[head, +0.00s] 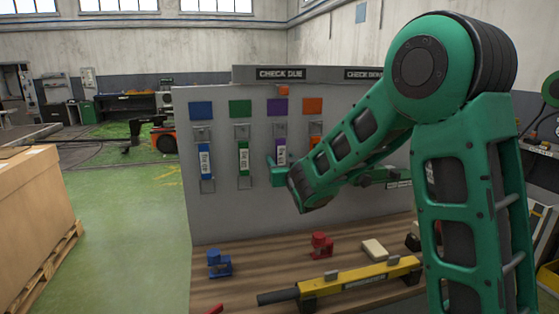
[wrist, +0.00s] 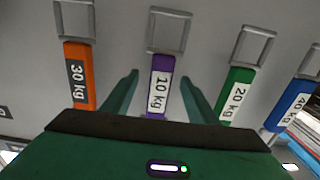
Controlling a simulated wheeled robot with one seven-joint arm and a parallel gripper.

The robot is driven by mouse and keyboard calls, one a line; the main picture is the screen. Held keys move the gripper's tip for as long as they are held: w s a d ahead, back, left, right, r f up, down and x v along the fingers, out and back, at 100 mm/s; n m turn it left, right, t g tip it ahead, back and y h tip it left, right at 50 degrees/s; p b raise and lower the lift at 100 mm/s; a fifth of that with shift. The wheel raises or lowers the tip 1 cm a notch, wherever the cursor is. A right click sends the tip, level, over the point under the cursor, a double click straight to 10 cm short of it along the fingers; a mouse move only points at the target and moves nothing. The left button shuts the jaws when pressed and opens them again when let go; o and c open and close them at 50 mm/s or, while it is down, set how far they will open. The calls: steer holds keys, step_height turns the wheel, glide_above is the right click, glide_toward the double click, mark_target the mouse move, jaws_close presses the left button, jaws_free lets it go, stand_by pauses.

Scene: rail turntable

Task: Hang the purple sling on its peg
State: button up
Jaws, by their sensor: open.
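The purple sling (head: 281,152) with a white 10 kg label hangs on the grey board under the CHECK DUE sign, below a purple square (head: 277,106). In the wrist view, the purple sling (wrist: 160,70) shows between my two fingers, with a metal ring (wrist: 169,30) beyond it. My gripper (wrist: 160,77) is open, its fingers on either side of the sling; I cannot tell whether they touch it. In the head view, my gripper (head: 277,172) is at the sling's lower part. My arm hides much of the board's right side, so no free purple peg is visible there.
Blue (head: 205,162), green (head: 243,157) and orange (wrist: 80,75) slings hang beside the purple one. A CHECK DONE sign (head: 364,73) is partly hidden by my arm. The bench (head: 240,270) below carries a blue clamp (head: 219,264), a red clamp (head: 321,246) and a yellow bar (head: 355,280).

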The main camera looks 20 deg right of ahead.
steer(key=s, duration=0.8)
stand_by(1.7)
steer(key=shift+s, duration=0.1)
steer(key=s+d+f+m+g+h, duration=0.2)
steer(key=s+d+f+g, duration=0.25)
steer(key=s+d, duration=0.45)
steer(key=s+d+f+m+g+h, duration=0.35)
steer(key=s+d+g, duration=0.2)
steer(key=d, duration=0.45)
steer(key=s+f+g+y, duration=0.1)
steer(key=s+g+y, duration=0.1)
steer(key=s, duration=0.8)
steer(key=s+a+f+g+y, duration=0.1)
steer(key=s+f+g, duration=0.1)
steer(key=s, duration=0.8)
steer(key=s+f+g+y, duration=0.2)
steer(key=s+g, duration=0.2)
steer(key=s, duration=0.6)
steer(key=shift+s+a+m+y, duration=0.25)
steer(key=shift+a+m+y, duration=0.1)
steer(key=shift+m, duration=0.1)
